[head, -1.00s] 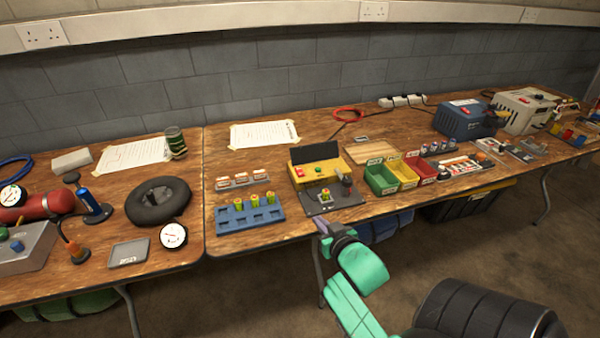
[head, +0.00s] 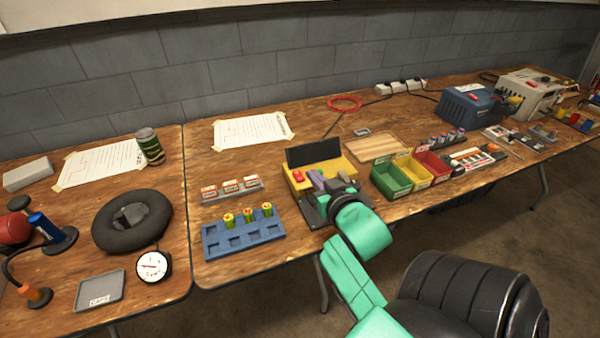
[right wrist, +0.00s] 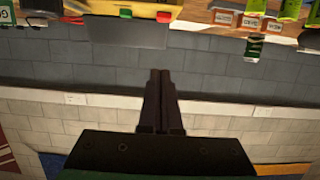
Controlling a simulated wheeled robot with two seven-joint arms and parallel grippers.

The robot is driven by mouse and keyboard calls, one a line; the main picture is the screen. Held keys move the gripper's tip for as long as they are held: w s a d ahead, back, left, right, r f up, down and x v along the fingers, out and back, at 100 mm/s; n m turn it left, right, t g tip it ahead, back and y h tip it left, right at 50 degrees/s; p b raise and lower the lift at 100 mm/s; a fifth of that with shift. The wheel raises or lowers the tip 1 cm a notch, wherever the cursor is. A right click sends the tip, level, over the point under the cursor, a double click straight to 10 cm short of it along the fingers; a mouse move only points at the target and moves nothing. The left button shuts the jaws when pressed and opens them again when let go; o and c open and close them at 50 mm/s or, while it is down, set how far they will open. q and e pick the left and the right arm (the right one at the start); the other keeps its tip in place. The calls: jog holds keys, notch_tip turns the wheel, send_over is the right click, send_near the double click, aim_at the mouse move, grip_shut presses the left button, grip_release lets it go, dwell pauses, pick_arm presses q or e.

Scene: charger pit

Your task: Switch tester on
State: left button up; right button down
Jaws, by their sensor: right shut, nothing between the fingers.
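The tester is a yellow box (head: 292,187) with a raised dark panel (head: 313,152) behind it, on the right table. A red control (head: 298,176) shows on its top left. My right gripper (head: 316,180) is over the tester in the head view, close to the red control, and hides part of the top; I cannot tell whether it touches. In the right wrist view the shut, empty fingers (right wrist: 160,75) point toward the dark panel. There a green control (right wrist: 126,13) and the red control (right wrist: 163,16) show at the top edge. My left gripper is not in view.
A blue tray (head: 262,238) with several green-yellow cells sits left of the tester. Green (head: 390,181), yellow (head: 415,172) and red bins (head: 433,164) stand to its right. A wooden board (head: 372,148) lies behind the bins. A gap separates the two tables.

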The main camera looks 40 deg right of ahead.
aim_at(300, 177)
jog(key=b+x, duration=0.4)
jog(key=x, duration=0.6)
jog(key=f, duration=0.2)
jog(key=f+b, duration=0.1)
jog(key=f, duration=0.1)
jog(key=shift+s+a, duration=0.1)
jog(key=shift+s, duration=0.15)
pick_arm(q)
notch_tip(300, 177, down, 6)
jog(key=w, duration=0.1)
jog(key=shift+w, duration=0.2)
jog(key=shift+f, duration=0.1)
